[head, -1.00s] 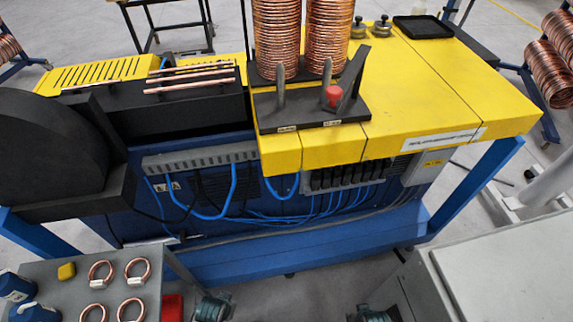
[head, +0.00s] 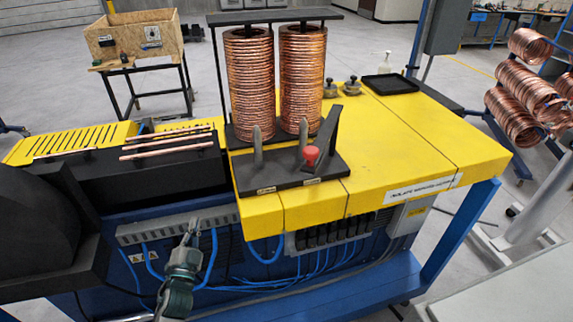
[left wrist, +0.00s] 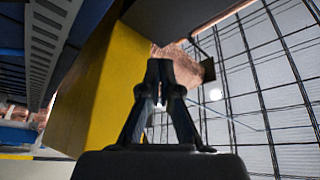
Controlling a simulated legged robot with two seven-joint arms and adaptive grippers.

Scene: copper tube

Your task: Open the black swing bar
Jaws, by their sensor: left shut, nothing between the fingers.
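The black swing bar (head: 275,17) lies flat across the tops of two upright copper coil stacks (head: 251,85) (head: 302,80). It joins a thin black post left of the stacks. My left gripper (head: 193,226) is shut and empty, pointing up in front of the machine's blue front, below the yellow top and well apart from the bar. In the left wrist view its fingertips (left wrist: 160,68) meet, with copper coil (left wrist: 180,62) behind them. A dark piece beside the copper there cannot be identified surely. My right gripper is not in view.
The yellow top (head: 415,125) overhangs beside the left gripper. A black base with upright pegs and a red knob (head: 311,154) stands before the stacks. Copper rods (head: 168,146) lie left. Small metal pieces (head: 352,85) and a black tray (head: 390,84) sit right, with bare yellow surface before them.

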